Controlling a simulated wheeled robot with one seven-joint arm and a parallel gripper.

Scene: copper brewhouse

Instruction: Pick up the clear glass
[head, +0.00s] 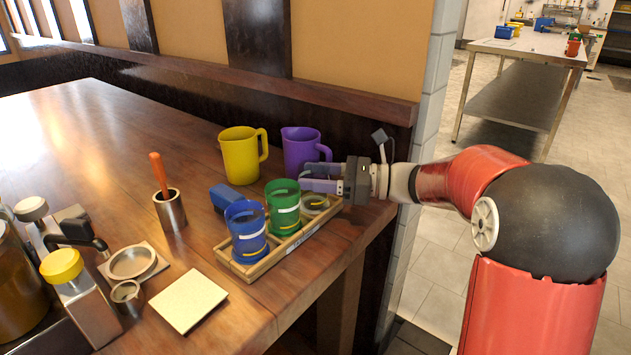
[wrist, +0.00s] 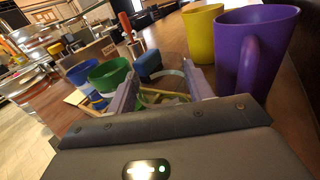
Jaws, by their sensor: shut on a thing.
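The clear glass (head: 314,203) stands at the right end of a wooden tray, beside the green glass (head: 283,206) and the blue glass (head: 246,231). My gripper (head: 309,178) reaches in from the right and is shut on the clear glass near its top. In the wrist view the clear glass (wrist: 187,76) shows faintly as a curved rim between the two fingers of my gripper (wrist: 165,80). The wooden tray (head: 262,272) lies near the table's right edge. My fingers hide part of the clear glass in the head view.
A yellow pitcher (head: 238,157) and a purple pitcher (head: 300,148) stand close behind the tray; the purple one is very near my gripper. A blue block (head: 224,195) lies behind the blue glass. A metal cup with an orange-handled tool (head: 170,210) stands at left.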

